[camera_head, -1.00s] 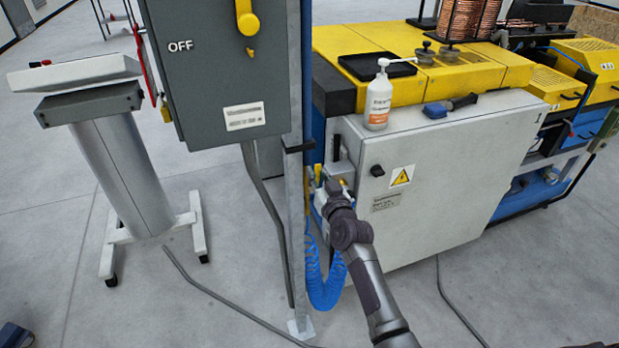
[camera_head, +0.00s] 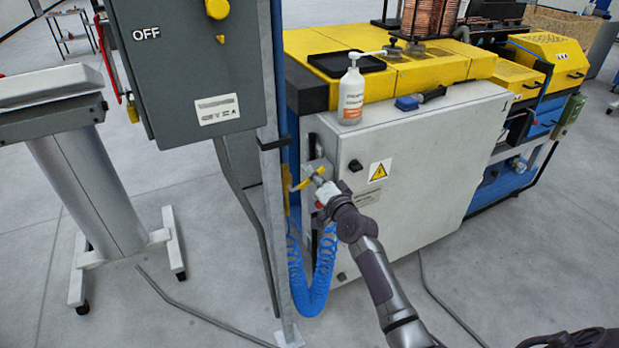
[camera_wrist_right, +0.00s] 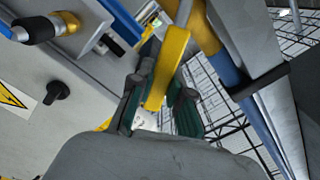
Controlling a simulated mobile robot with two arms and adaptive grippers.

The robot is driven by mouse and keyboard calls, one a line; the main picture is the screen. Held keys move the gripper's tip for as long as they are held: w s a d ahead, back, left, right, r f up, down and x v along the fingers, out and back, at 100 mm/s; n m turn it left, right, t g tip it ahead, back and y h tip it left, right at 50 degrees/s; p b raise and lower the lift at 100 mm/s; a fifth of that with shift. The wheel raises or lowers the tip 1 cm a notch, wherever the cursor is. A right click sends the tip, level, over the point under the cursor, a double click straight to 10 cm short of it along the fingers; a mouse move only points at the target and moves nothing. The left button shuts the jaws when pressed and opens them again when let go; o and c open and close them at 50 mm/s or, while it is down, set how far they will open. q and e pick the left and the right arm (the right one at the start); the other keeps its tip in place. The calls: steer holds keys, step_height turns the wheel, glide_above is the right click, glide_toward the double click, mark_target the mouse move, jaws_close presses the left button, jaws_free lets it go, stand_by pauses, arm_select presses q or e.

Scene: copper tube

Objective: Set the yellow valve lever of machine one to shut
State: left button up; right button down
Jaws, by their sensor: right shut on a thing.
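The yellow valve lever (camera_head: 301,185) is on the left side of the grey machine cabinet marked 1, above the blue coiled hose. In the head view it points to the lower left. My right gripper (camera_head: 319,185) is at the lever and partly hides its valve end. In the right wrist view the lever (camera_wrist_right: 170,62) runs down between the two dark green finger pads, and the gripper (camera_wrist_right: 164,100) is shut on it. The valve body is mostly hidden. My left gripper is in neither view.
A grey post (camera_head: 270,190) and a grey OFF box (camera_head: 185,70) stand close left of the lever. The blue coiled hose (camera_head: 315,285) hangs below. A white pump bottle (camera_head: 351,92) and a blue-handled tool (camera_head: 415,101) sit on the cabinet (camera_head: 430,165).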

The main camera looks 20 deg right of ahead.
steer(key=shift+d+f+m+b, duration=0.2)
steer(key=shift+f+m+b, duration=0.35)
steer(key=shift+m, duration=0.5)
steer(key=shift+d+f+m+b, duration=0.15)
steer(key=shift+f+m+b, duration=0.2)
steer(key=shift+f+m, duration=0.55)
steer(key=shift+d+f+m+b, duration=0.2)
steer(key=shift+f+m+b, duration=0.3)
steer(key=shift+m, duration=0.65)
steer(key=c, duration=1.1)
jaws_free()
steer(key=s, duration=1.2)
steer(key=shift+d, duration=0.2)
